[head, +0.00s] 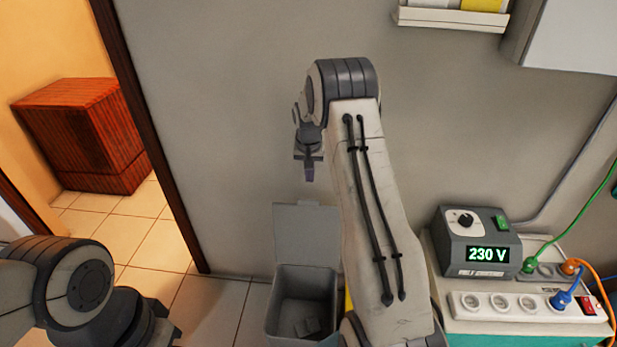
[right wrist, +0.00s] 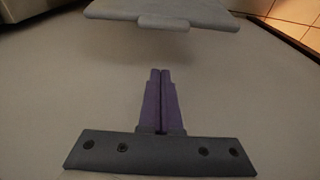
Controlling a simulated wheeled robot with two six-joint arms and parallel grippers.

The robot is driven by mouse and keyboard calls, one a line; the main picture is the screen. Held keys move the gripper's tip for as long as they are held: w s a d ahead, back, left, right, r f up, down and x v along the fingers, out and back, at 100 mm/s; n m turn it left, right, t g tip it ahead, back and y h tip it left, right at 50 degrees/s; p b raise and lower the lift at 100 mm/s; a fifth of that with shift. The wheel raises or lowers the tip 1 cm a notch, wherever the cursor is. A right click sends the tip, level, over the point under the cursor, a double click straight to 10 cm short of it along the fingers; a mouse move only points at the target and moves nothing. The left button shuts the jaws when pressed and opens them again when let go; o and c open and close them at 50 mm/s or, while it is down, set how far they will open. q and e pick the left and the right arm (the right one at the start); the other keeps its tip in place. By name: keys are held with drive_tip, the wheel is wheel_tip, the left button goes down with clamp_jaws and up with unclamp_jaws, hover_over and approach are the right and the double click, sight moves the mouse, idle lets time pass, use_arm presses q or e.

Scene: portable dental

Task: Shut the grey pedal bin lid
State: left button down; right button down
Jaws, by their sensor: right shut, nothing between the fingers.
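The grey pedal bin (head: 300,300) stands on the floor against the wall, partly hidden by my right arm. Its lid (head: 305,232) is open, standing upright at the back near the wall. My right gripper (head: 309,174) is above the lid in the head view, fingers pointing down, shut and empty. In the right wrist view the closed purple fingers (right wrist: 161,75) point toward the grey lid (right wrist: 180,10) edge at the top, with a gap between them. Part of my left arm shows at the lower left, but its fingertips do not show.
A wall shelf (head: 452,18) is above. Tiled floor left of the bin is open, toward a doorway with a reddish-brown box (head: 85,135).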

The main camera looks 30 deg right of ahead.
drive_tip(key=f, duration=0.4)
drive_tip(key=w+f+b, duration=0.1)
drive_tip(key=f, duration=0.1)
drive_tip(key=shift+d+f, duration=0.15)
drive_tip(key=shift+d, duration=0.2)
drive_tip(key=shift+s+a+r, duration=0.2)
drive_tip(key=shift+s+a, duration=0.45)
drive_tip(key=shift+s, duration=0.15)
drive_tip(key=shift+s+a+r, duration=0.15)
drive_tip(key=shift+s+a, duration=0.45)
drive_tip(key=shift+s, duration=0.2)
